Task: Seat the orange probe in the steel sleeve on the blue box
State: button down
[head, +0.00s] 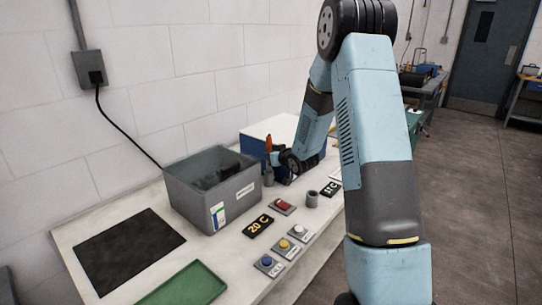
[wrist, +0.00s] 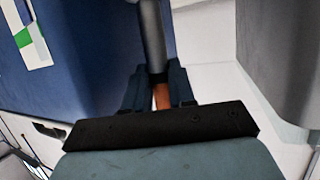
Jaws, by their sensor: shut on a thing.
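The orange probe (head: 268,143) stands about upright in front of the blue box (head: 247,146) in the head view. My gripper (head: 277,160) is beside it. In the wrist view my gripper (wrist: 158,88) is shut on the orange part of the probe (wrist: 162,96), between its two dark fingers. A grey cylinder (wrist: 152,38) continues in line from the orange part, close to the blue box (wrist: 85,50). I cannot tell whether this cylinder is the probe's shaft or the steel sleeve. Whether the probe is inside the sleeve does not show.
A grey open box (head: 215,207) stands left of the blue box. A dark mat (head: 130,251) and a green tray (head: 188,284) are nearer.

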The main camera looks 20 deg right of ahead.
aim_at(270, 169)
jog(key=shift+f, duration=3)
jog(key=c, duration=0.9)
grip_release()
jog(key=shift+a, duration=0.1)
jog(key=shift+o, duration=0.2)
jog(key=shift+s+f, duration=0.1)
jog(key=v, duration=1.3)
jog(key=shift+s+d+r, duration=0.25)
